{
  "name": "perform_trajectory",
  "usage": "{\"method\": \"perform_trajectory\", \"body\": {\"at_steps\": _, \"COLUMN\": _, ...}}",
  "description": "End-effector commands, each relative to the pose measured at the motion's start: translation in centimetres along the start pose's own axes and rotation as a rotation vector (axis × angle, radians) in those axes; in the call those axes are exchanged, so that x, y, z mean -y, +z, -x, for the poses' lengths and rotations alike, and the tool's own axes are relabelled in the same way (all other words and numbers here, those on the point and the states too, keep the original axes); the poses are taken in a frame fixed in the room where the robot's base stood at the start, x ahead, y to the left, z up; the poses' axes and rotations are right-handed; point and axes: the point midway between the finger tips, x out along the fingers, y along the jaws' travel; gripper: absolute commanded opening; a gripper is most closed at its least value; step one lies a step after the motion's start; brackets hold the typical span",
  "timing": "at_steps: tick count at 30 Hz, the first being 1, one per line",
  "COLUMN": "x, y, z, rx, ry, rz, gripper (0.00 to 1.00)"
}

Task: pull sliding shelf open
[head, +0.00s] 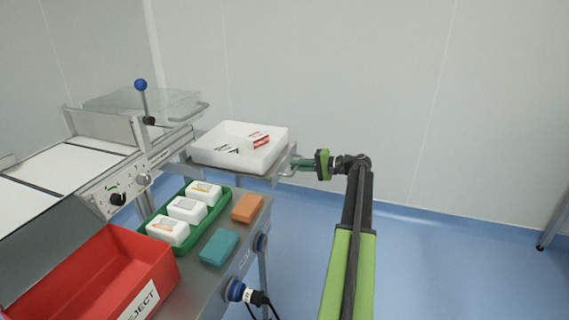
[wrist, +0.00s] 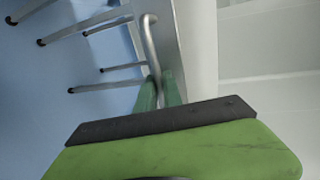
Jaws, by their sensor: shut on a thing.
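The sliding shelf (head: 268,174) is a grey metal plate beside the machine, with a white tray (head: 215,157) resting on it. A bent metal bar handle (wrist: 150,38) runs along the shelf's edge and shows clearly in the wrist view. My gripper (head: 298,163) comes in from the right at the shelf's right end. Its green fingers (wrist: 160,92) are shut on the handle in the wrist view. The exact contact is partly hidden by the fingers. The shelf stands out to the right of the machine; how far it has slid cannot be told.
The white tray holds small red-and-white packs (head: 258,140). A green tray (head: 212,218) with white packs, orange (head: 247,207) and teal (head: 219,247) blocks and a red reject bin (head: 95,275) stand nearer. The floor (head: 440,260) at right is open before the wall.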

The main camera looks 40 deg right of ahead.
Motion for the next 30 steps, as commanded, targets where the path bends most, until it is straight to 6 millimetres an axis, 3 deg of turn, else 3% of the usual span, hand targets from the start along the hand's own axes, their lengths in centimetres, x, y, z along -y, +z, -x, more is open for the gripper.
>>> {"method": "perform_trajectory", "body": {"at_steps": 9, "x": -0.3, "y": 0.2, "z": 2.0, "rx": 0.006, "ry": -0.002, "rz": 0.002, "gripper": 0.00}}
{"method": "perform_trajectory", "body": {"at_steps": 21, "x": -0.4, "y": 0.4, "z": 2.0, "rx": 0.011, "ry": -0.001, "rz": 0.002, "gripper": 0.00}}
{"method": "perform_trajectory", "body": {"at_steps": 22, "x": -0.4, "y": 0.4, "z": 2.0, "rx": 0.011, "ry": -0.001, "rz": 0.002, "gripper": 0.13}}
{"method": "perform_trajectory", "body": {"at_steps": 26, "x": -0.4, "y": 0.4, "z": 2.0, "rx": 0.011, "ry": -0.001, "rz": 0.002, "gripper": 0.30}}
{"method": "perform_trajectory", "body": {"at_steps": 30, "x": -0.4, "y": 0.4, "z": 2.0, "rx": 0.011, "ry": -0.001, "rz": 0.002, "gripper": 0.32}}
